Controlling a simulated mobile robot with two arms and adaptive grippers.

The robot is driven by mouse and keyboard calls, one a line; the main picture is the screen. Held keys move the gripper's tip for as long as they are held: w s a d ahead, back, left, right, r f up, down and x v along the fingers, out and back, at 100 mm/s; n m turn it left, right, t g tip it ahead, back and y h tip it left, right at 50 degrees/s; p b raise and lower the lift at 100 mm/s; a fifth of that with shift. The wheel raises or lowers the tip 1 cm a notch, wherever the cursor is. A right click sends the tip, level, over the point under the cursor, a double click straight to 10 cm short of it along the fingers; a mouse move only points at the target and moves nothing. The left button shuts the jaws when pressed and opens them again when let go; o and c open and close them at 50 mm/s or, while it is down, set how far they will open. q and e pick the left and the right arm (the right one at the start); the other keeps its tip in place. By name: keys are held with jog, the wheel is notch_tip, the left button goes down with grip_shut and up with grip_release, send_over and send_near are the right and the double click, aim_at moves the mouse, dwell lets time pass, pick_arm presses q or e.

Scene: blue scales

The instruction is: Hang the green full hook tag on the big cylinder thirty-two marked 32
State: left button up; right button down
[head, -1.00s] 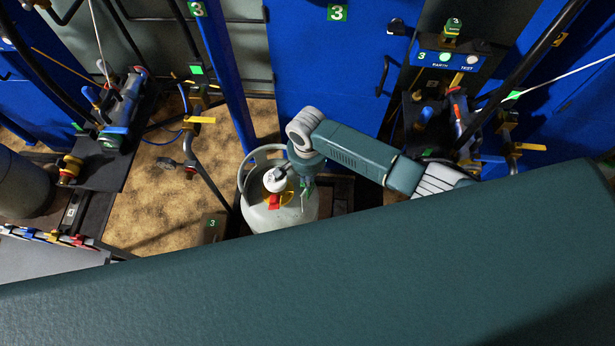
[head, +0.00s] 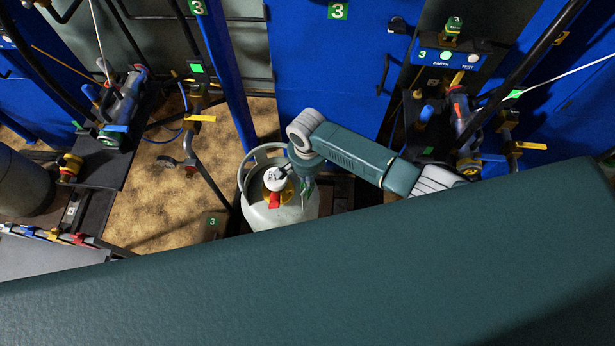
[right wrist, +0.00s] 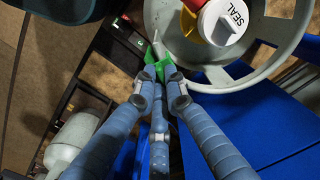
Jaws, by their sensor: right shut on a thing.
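A pale grey gas cylinder (head: 262,218) stands upright in the head view, with a round collar at its top. Its number is not readable here. Its white valve cap marked SEAL (right wrist: 228,20) and the collar (right wrist: 285,65) fill the upper right of the right wrist view. My right gripper (right wrist: 161,78) is shut on the green hook tag (right wrist: 152,70), with a pale hook showing above the fingertips. The tag is beside the collar; whether it touches is unclear. In the head view, my right gripper (head: 306,190) is over the cylinder's right side. My left gripper is not in view.
Blue doors (head: 325,85) stand behind the cylinder. A blue post (head: 228,75) and piping with a yellow lever (head: 200,118) are to its left. Another grey cylinder (head: 22,185) stands far left.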

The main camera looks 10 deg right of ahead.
jog(key=shift+s+f+b, duration=0.1)
jog(key=shift+f+b, duration=0.3)
jog(key=shift+f, duration=0.3)
jog(key=shift+f+b, duration=0.35)
jog(key=shift+f, duration=0.3)
jog(key=shift+f, duration=0.1)
jog(key=c, duration=1.7)
grip_release()
jog(key=shift+c, duration=0.2)
jog(key=shift+r+p, duration=3.85)
jog(key=shift+p, duration=0.35)
